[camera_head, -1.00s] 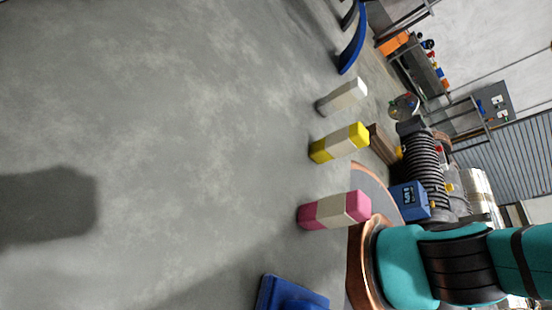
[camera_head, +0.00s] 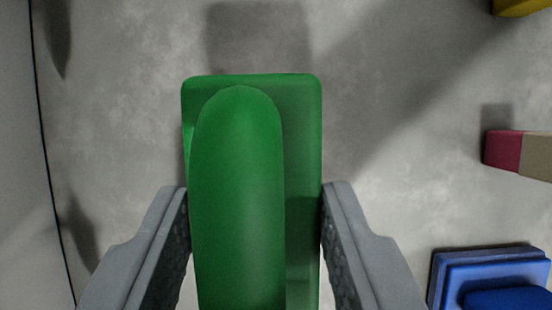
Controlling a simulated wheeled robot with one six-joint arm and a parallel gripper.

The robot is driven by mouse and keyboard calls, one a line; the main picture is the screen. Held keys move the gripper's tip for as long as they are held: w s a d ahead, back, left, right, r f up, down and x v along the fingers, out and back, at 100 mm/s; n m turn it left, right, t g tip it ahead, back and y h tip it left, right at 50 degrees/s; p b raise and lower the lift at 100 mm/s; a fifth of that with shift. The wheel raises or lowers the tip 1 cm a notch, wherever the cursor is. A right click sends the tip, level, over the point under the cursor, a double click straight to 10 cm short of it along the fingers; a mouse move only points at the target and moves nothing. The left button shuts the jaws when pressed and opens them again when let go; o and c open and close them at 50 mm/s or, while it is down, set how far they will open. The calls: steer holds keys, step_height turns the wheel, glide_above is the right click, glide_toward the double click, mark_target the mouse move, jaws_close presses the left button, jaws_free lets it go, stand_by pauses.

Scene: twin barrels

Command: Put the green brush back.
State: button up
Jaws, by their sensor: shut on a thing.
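The green brush (camera_head: 303,130) fills the middle of the view, with its rounded handle facing me. My gripper (camera_head: 255,195) is shut on it, one grey finger against each long side. The brush's lower end runs out of the bottom of the picture. A soft dark shadow lies on the floor above its top edge, and the brush looks held off the floor.
A pink and beige block (camera_head: 505,151) stands at the right edge. Below it is a blue stepped object (camera_head: 490,262), partly cut off. A yellow thing (camera_head: 520,6) shows at the top right corner. Grey floor (camera_head: 400,150) between is clear.

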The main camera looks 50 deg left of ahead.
steer(key=shift+f, duration=2.65)
steer(key=o, duration=1.1)
steer(key=v, duration=1.1)
steer(key=shift+w+a+r, duration=0.1)
steer(key=shift+a+r, duration=0.1)
steer(key=shift+r, duration=0.25)
